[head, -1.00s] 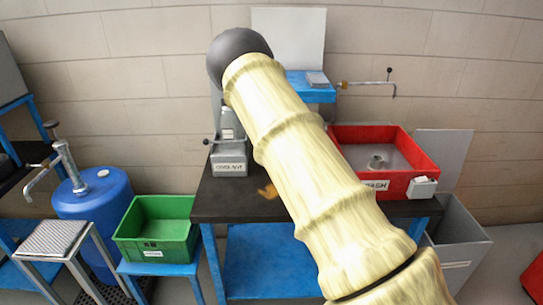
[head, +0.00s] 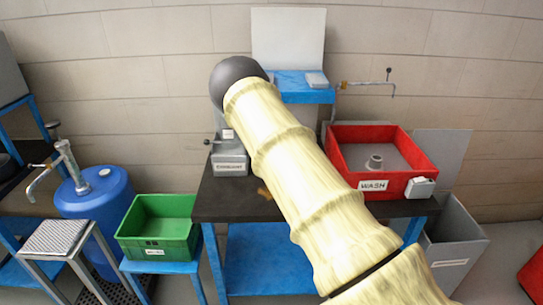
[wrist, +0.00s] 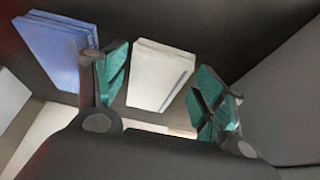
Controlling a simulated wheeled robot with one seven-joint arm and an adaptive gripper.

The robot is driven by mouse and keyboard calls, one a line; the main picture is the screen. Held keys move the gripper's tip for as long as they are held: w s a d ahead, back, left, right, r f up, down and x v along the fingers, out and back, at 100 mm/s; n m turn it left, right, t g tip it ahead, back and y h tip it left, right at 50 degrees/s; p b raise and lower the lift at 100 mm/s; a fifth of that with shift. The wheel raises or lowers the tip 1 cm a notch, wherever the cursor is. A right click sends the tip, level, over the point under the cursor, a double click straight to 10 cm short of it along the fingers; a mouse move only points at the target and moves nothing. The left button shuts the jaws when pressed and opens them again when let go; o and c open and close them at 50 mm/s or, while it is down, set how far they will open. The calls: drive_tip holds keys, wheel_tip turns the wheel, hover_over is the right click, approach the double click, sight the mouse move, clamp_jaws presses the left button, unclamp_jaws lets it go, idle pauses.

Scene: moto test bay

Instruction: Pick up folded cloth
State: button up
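In the wrist view, a pale, off-white folded cloth (wrist: 159,76) with layered edges lies on a dark surface. It shows between the two teal-padded fingers of my gripper (wrist: 165,90). The fingers stand apart and hold nothing; I cannot tell how far they are from the cloth. A blue folded piece (wrist: 62,48), also layered, lies to the left, partly behind the left finger. In the head view, my arm hides my gripper, and I cannot make out the cloth.
A dark-topped workbench (head: 215,200) carries a red wash tray (head: 420,160) and a grey machine (head: 229,158). A green crate (head: 160,228) and a blue drum (head: 98,200) stand to the left. A grey bin (head: 455,245) stands at the right.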

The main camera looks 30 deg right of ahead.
drive_tip(key=c, duration=0.4)
drive_tip(key=shift+r, duration=0.1)
drive_tip(key=shift+r+b, duration=0.4)
drive_tip(key=shift+r, duration=0.1)
drive_tip(key=shift+b+v, duration=0.6)
drive_tip(key=shift+v, duration=0.6)
drive_tip(key=s+a+b, duration=0.1)
drive_tip(key=s, duration=0.3)
drive_tip(key=s+a+r+b, duration=0.1)
drive_tip(key=s, duration=0.4)
drive_tip(key=s+a+b, duration=0.2)
drive_tip(key=s, duration=0.3)
drive_tip(key=shift+s+r, duration=0.25)
drive_tip(key=shift+r, duration=0.05)
